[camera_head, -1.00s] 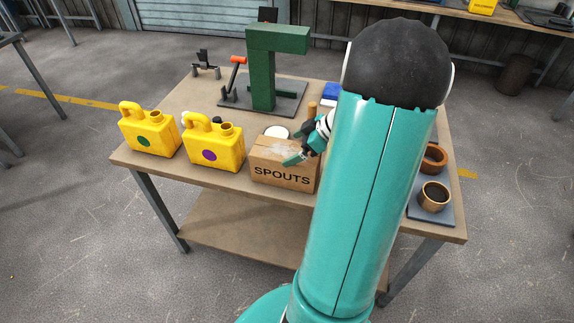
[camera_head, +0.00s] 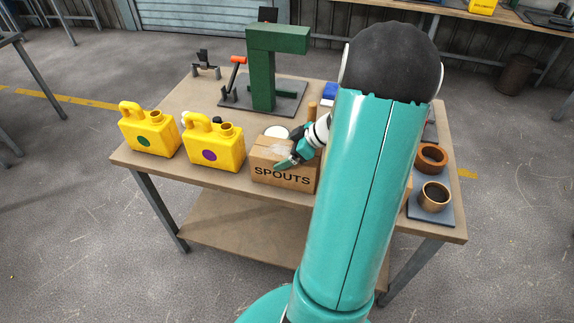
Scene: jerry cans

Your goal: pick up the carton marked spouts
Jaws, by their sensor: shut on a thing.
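The carton marked SPOUTS (camera_head: 268,177) is a brown cardboard box standing upright near the front edge of the table, right of the yellow cans. My gripper (camera_head: 286,163) is at the carton's top front edge, with a teal finger showing over its front face. It is shut on the carton; the other finger is hard to make out. My teal arm hides the carton's right side and part of the table.
Two yellow jerry cans, one with a green dot (camera_head: 149,131) and one with a purple dot (camera_head: 213,144), stand left of the carton. A green press (camera_head: 263,70) stands behind. Brown cups (camera_head: 435,196) sit on a grey plate at right.

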